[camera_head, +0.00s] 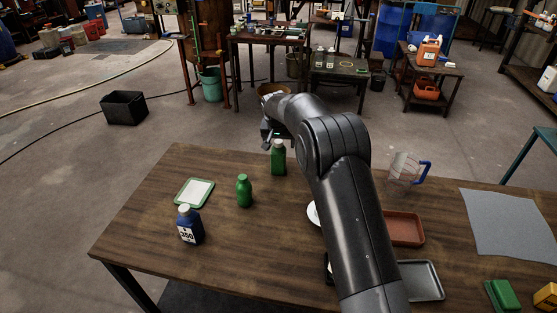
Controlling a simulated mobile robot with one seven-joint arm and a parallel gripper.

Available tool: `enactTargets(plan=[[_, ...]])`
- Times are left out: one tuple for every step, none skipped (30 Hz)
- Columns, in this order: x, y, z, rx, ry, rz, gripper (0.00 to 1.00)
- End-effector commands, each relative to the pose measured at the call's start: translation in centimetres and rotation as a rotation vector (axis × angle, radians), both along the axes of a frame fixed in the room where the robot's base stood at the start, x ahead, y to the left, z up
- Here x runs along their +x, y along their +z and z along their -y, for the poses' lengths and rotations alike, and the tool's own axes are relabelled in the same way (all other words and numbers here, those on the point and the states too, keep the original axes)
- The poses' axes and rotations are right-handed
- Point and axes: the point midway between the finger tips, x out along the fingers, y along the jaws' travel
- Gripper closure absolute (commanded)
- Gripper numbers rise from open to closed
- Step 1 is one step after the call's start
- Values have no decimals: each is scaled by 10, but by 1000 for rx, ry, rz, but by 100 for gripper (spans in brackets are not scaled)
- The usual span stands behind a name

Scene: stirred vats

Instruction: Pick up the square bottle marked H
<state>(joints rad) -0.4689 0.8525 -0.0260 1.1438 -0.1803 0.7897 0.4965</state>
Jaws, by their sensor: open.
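A green square-sided bottle (278,160) with a pale cap stands upright near the far edge of the wooden table. No letter H can be read on it from here. A rounder green bottle (244,191) stands nearer, to its left. A blue bottle (189,226) with a white label and pale cap stands near the left front; its small dark print seems to include a number. My gripper (267,137) is open, just above and left of the square green bottle's cap. My arm hides part of the gripper and the middle of the table.
The wooden table (150,226) also bears a green-rimmed tray (178,192), a reddish tray (421,229), a grey tray (438,281), a clear jug (403,171) with a blue handle and a grey mat (512,222). The left front of the table is mostly clear.

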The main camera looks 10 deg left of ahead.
Motion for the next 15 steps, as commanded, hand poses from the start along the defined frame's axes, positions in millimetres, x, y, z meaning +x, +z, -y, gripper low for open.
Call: enactTargets(plan=[[3,-7,0,0,0,0,24],[4,-10,0,0,0,1,24],[5,-13,-1,0,0,1,24],[6,-15,-1,0,0,1,24],[6,-16,-1,0,0,1,24],[7,-19,-1,0,0,0,24],[7,-21,-2,0,0,0,24],[7,-24,-2,0,0,0,24],[8,-29,-3,0,0,-1,24],[9,-34,-4,0,0,-2,24],[10,-39,-5,0,0,-2,24],[11,-45,-7,0,0,-1,24],[13,-49,-7,0,0,0,24],[15,-53,-7,0,0,0,24],[17,-57,-7,0,0,0,24]])
